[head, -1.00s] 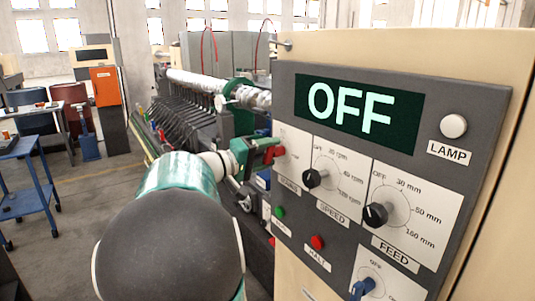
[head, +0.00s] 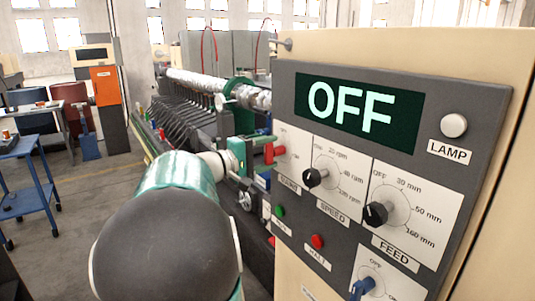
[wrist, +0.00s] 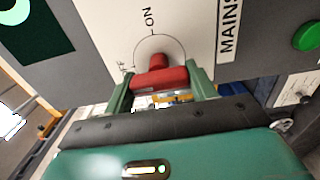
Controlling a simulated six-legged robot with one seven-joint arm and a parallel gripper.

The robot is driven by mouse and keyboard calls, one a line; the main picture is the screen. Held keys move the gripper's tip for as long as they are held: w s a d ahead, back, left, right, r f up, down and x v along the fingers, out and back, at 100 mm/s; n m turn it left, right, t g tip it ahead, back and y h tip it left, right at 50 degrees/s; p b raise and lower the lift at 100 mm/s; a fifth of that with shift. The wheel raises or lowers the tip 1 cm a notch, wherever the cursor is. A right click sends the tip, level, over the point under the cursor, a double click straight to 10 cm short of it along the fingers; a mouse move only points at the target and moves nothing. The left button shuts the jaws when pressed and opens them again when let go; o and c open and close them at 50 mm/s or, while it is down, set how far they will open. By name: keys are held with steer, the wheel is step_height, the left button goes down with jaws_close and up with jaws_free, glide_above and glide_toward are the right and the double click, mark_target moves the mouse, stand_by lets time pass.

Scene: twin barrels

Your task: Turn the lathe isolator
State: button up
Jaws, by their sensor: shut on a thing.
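The isolator is a red handle (wrist: 160,79) on a white plate, beside a MAINS label (wrist: 229,27). In the wrist view ON is marked above it, and a partly hidden OFF mark is to its left. My gripper (wrist: 160,84) has its two green fingers at the ends of the handle's bar and is shut on it. Which mark the handle points to cannot be told. In the head view the red handle (head: 273,153) shows at the panel's left edge, with my gripper (head: 258,155) at it. The display (head: 358,112) reads OFF.
Right of the isolator are a SPEED knob (head: 316,178) and a FEED knob (head: 378,214). Below are a green button (head: 280,211), a red HALT button (head: 318,241) and a blue key switch (head: 363,287). A blue trolley (head: 30,180) stands on the floor at left.

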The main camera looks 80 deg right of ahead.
steer(key=o, duration=1)
steer(key=v, duration=1.3)
steer(key=shift+w+a, duration=0.3)
steer(key=w+a+f+n+t+y, duration=0.3)
steer(key=a+f+t, duration=0.3)
steer(key=a, duration=0.5)
steer(key=w+a+f+n+t+y, duration=0.2)
steer(key=w+a+f+t+y, duration=0.15)
steer(key=a+f+t, duration=0.55)
steer(key=a+n+y, duration=0.1)
steer(key=a+y, duration=0.1)
steer(key=a, duration=0.6)
steer(key=a+n+t+y, duration=0.1)
steer(key=a+y, duration=0.1)
steer(key=a, duration=0.6)
steer(key=a+f+n+t+y, duration=0.1)
steer(key=a+y, duration=0.2)
steer(key=a, duration=0.5)
steer(key=shift+w, duration=0.4)
